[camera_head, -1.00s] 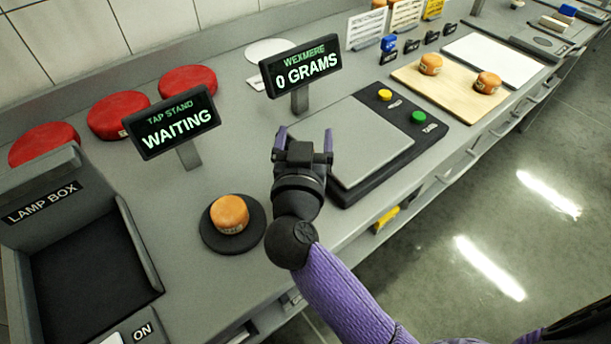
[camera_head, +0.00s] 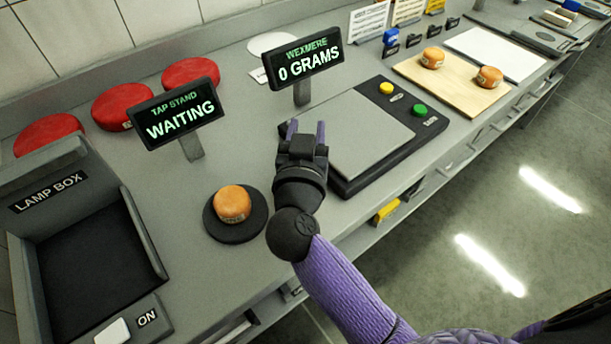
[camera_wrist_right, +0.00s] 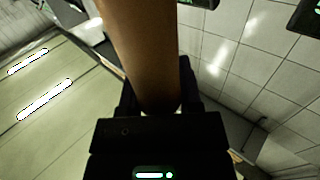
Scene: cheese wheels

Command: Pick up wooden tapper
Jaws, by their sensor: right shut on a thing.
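My right gripper (camera_head: 306,130) is over the counter, just left of the scale, with its fingers pointing away toward the back. In the right wrist view, a smooth brown wooden piece (camera_wrist_right: 145,50), which looks like the wooden tapper, runs between the fingers and up out of the frame. The gripper is shut on it. Its far end is out of that view, and I cannot make the tapper out in the head view. My left gripper is not in view.
A small orange cheese wheel (camera_head: 232,203) sits on the dark round tap stand (camera_head: 234,232). The scale (camera_head: 365,140) is empty. Several red wheels (camera_head: 122,104) stand behind. The lamp box (camera_head: 90,240) is at left. Two orange cheeses are on a wooden board (camera_head: 453,84).

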